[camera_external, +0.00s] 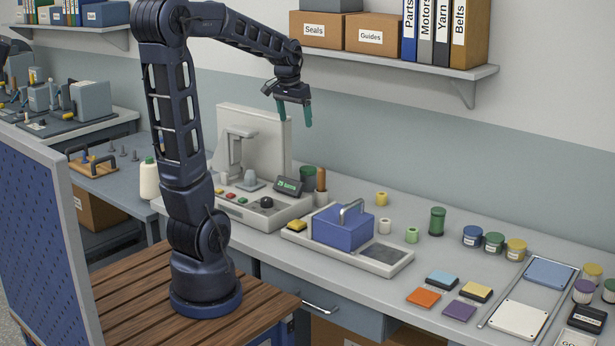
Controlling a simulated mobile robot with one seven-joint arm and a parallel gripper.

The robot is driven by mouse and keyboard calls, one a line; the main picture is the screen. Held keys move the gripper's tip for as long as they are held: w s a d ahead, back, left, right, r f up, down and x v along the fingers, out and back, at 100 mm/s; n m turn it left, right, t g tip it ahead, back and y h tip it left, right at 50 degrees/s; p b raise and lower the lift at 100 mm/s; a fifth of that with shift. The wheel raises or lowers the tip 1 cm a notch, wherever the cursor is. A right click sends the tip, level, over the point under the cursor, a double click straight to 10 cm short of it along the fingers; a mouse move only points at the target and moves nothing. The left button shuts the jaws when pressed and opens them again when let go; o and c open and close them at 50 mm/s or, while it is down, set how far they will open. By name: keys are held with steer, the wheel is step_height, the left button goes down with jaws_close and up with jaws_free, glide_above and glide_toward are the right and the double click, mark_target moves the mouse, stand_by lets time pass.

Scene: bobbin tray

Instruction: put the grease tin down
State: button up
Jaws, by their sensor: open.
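My gripper (296,121) hangs high above the bench, in front of the wall and below the shelf. Its two green fingers point down and stand apart, with nothing between them. Several small labelled tins stand on the bench to the right, among them a blue tin (473,237), a green tin (494,243) and a yellow tin (516,250). More round tins stand at the right edge, one with a purple lid (583,291). The labels are too small to read, so I cannot tell which one is the grease tin. My gripper is well away from all of them.
A pale tray (393,266) holds a blue handled box (343,227). A grey machine (254,150) stands at the back left. Coloured pads, including an orange pad (424,298), lie at the front. A shelf (440,70) with boxes and binders is above. Some bench between tray and tins is bare.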

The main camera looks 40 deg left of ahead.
steer(key=s+d+t, duration=0.1)
steer(key=s+d, duration=0.2)
steer(key=s, duration=0.7)
steer(key=s+d+f+t, duration=0.1)
steer(key=s+d, duration=0.2)
steer(key=s, duration=0.8)
steer(key=shift+f, duration=0.3)
